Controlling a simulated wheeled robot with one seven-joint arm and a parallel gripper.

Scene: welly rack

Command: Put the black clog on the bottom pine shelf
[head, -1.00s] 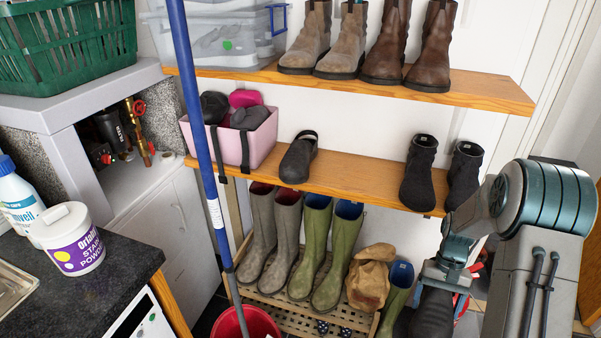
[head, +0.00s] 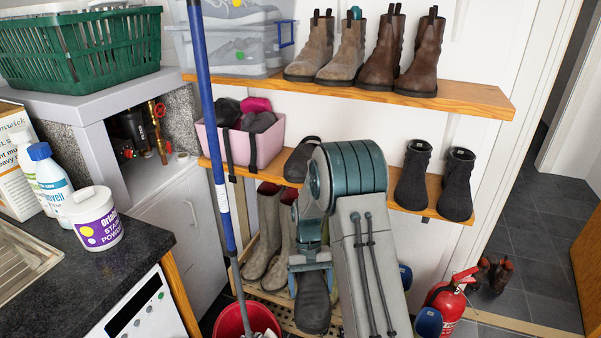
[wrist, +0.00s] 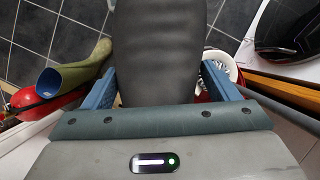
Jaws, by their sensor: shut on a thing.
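My gripper (head: 312,268) is shut on a black clog (head: 313,303), which hangs below it, toe down, in front of the boot rack. In the wrist view the clog (wrist: 158,45) lies between the two blue fingers of the gripper (wrist: 160,82). The bottom pine shelf (head: 281,180) is higher than the held clog and behind my arm. Another dark clog (head: 300,158) stands on that shelf, partly hidden by my arm. The shelf stretch between it and the black ankle boots (head: 412,175) is mostly hidden by my arm.
A pink basket (head: 262,145) fills the shelf's left end. Brown boots (head: 415,60) stand on the upper pine shelf (head: 470,98). Grey wellies (head: 265,235) stand below. A blue pole (head: 210,130) rises from a red bucket (head: 240,322). A fire extinguisher (head: 447,300) stands right.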

